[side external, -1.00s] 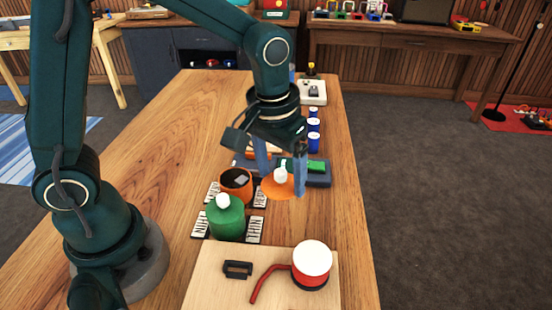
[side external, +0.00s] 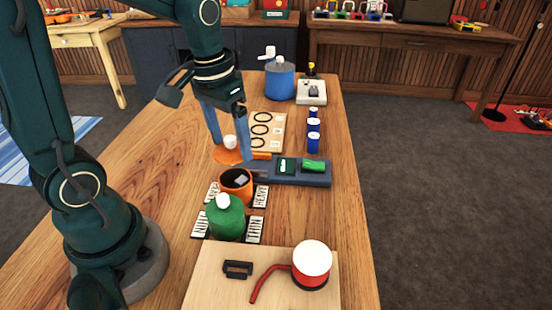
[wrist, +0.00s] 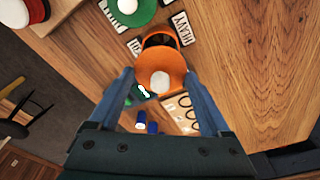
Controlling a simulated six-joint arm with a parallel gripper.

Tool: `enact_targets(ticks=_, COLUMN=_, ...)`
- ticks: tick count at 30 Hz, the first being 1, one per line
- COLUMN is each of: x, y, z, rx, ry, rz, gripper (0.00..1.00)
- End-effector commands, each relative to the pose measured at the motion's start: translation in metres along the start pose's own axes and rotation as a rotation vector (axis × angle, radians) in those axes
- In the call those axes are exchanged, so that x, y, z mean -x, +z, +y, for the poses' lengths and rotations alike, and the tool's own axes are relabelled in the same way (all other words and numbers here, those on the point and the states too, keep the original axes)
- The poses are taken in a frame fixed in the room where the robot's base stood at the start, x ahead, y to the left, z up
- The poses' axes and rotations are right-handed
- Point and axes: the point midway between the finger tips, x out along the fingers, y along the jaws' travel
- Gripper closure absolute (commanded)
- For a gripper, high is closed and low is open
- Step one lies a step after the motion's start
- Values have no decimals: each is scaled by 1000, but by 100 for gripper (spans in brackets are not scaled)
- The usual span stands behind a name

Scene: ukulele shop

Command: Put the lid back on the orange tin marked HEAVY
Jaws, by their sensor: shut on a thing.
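The orange tin (side external: 237,197) stands open on the table, a dark interior with a grey piece showing in its mouth. A HEAVY label (side external: 261,196) lies beside it. My gripper (side external: 230,147) is shut on the orange lid (side external: 222,158), a flat disc with a white knob (side external: 229,142). The lid is apart from the tin, behind and slightly left of it in the side view. In the wrist view the lid (wrist: 172,66) sits between my fingers and covers part of the tin (wrist: 152,34).
A green tin (side external: 226,222) with a white knob stands just in front of the orange tin. A dark tray (side external: 318,179) with green items lies to the right. A board with black rings (side external: 264,128) and a blue tin (side external: 281,85) stand behind. The table's left is clear.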

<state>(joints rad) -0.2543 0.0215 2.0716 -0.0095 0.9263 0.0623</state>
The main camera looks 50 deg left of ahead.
Motion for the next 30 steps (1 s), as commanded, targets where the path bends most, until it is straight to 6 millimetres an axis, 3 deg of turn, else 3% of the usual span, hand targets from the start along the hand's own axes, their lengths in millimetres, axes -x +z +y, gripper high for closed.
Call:
enact_targets(ticks=15, x=-45, y=6, z=0, rx=-1, ry=0, rz=-4, gripper=70)
enact_targets(ticks=30, x=-53, y=7, z=0, rx=0, ry=0, rz=-1, gripper=70)
